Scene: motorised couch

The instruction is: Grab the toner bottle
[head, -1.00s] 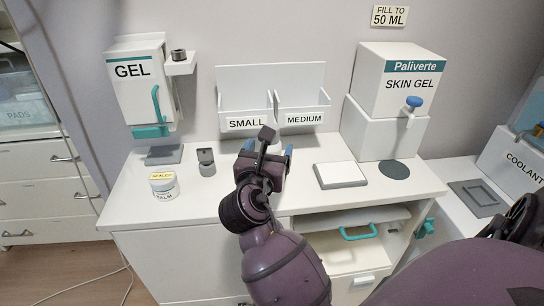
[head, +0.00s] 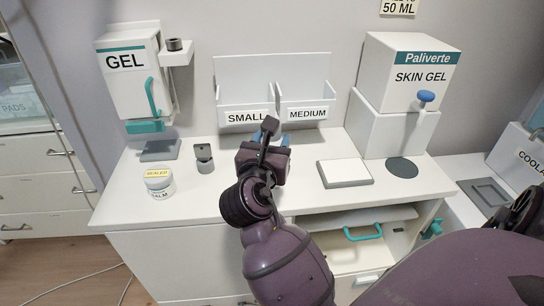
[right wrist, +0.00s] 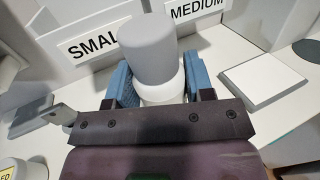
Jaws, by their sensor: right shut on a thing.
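The toner bottle, a white bottle with a grey cap (right wrist: 147,48), stands between the blue fingers of my right gripper (right wrist: 158,82) in the right wrist view. The fingers are shut on its white body (right wrist: 165,90), one on each side. In the head view my right gripper (head: 271,140) is over the white counter, in front of the bins marked SMALL and MEDIUM. There my wrist hides the bottle. I cannot tell whether its base touches the counter. My left gripper is not in view.
Bins (head: 245,95) stand behind. A GEL dispenser (head: 125,75) is on the wall. A balm jar (head: 160,184) and a small grey-topped item (head: 204,157) stand left. A white pad (head: 344,172) and SKIN GEL dispenser (head: 410,75) stand right. An open shelf (head: 345,255) is below.

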